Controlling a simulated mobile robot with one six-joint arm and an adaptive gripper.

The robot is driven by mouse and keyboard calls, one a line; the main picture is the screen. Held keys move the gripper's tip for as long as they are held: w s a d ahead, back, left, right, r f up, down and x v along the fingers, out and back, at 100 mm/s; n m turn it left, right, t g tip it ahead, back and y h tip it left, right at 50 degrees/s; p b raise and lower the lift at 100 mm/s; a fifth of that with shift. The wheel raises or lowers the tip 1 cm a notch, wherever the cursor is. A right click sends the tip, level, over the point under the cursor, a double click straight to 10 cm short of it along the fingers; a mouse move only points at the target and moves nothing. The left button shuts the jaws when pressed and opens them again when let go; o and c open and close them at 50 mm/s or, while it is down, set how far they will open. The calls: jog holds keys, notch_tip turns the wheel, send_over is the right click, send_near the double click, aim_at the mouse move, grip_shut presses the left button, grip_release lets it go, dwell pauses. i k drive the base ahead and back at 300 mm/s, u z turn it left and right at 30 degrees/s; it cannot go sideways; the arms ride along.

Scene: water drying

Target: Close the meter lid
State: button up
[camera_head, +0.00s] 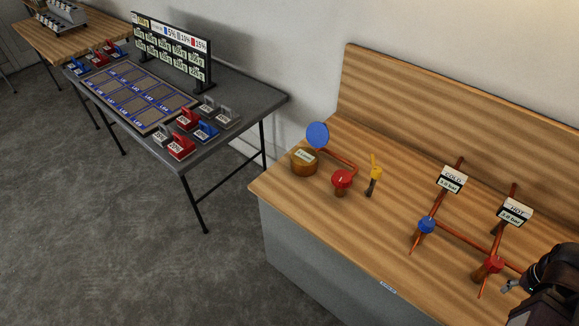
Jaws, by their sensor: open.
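The meter (304,162) is a round brass-coloured body with a small white display on top, near the left end of the wooden bench. Its round blue lid (318,134) stands raised at the meter's back edge, so the display is uncovered. My gripper (508,287) is at the lower right, partly cut off by the frame edge. It is open and empty, well to the right of the meter and close to the red knob of the HOT pipe. Whether it touches anything there cannot be told.
Right of the meter on the bench (270,187) are a red valve (341,179) and a yellow-handled valve (374,168). COLD (452,180) and HOT (515,212) gauges stand on copper pipes with a blue knob (426,225) and a red knob (493,265). A dark table (262,97) stands left.

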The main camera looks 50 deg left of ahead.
aim_at(317, 134)
jog(key=u, duration=1.65)
jog(key=k, duration=1)
jog(key=i, duration=0.85)
jog(key=u, duration=0.05)
